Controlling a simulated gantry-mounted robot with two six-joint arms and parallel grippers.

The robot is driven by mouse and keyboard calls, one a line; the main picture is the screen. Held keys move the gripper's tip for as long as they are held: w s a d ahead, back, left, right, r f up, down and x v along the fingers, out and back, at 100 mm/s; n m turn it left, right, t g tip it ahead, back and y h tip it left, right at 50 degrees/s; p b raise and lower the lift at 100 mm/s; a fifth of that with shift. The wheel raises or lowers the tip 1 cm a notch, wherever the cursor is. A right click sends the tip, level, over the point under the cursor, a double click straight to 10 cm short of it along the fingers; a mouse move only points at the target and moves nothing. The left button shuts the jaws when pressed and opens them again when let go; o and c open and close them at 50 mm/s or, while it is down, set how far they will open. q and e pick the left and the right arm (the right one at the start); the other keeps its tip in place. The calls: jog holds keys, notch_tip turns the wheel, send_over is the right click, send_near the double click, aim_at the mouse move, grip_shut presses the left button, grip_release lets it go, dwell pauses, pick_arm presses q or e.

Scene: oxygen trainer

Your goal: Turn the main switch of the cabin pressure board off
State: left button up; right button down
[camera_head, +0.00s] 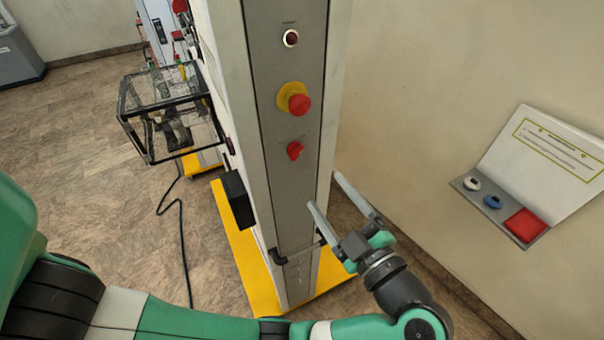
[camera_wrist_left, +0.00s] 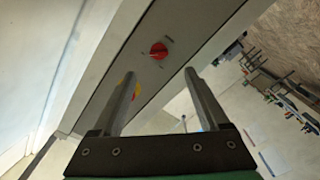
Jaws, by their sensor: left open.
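The cabin pressure board is a tall grey panel (camera_head: 290,200) on the narrow side of a white cabinet. Its red rotary switch (camera_head: 295,150) sits below a red mushroom button on a yellow base (camera_head: 297,100) and a dark red round lamp (camera_head: 291,38). In the left wrist view the red switch (camera_wrist_left: 158,50) shows ahead, between the lines of the two fingers. My left gripper (camera_head: 325,195) is open and empty, below and to the right of the switch, apart from it. In the wrist view its fingers (camera_wrist_left: 158,85) partly hide the yellow base. My right gripper is not in view.
A slanted white notice box (camera_head: 545,150) with white, blue and red parts is on the right wall. A black-framed clear case (camera_head: 170,110) juts out left of the cabinet. A yellow base plate (camera_head: 240,250) and a black cable (camera_head: 183,240) lie on the floor.

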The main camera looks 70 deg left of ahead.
aim_at(296, 151)
pick_arm(q)
jog(key=a, duration=0.3)
jog(key=a+p, duration=0.1)
jog(key=a, duration=0.3)
jog(key=s+a+p, duration=0.1)
jog(key=a, duration=0.3)
jog(key=shift+a+r, duration=0.1)
jog(key=shift+a, duration=0.15)
grip_shut()
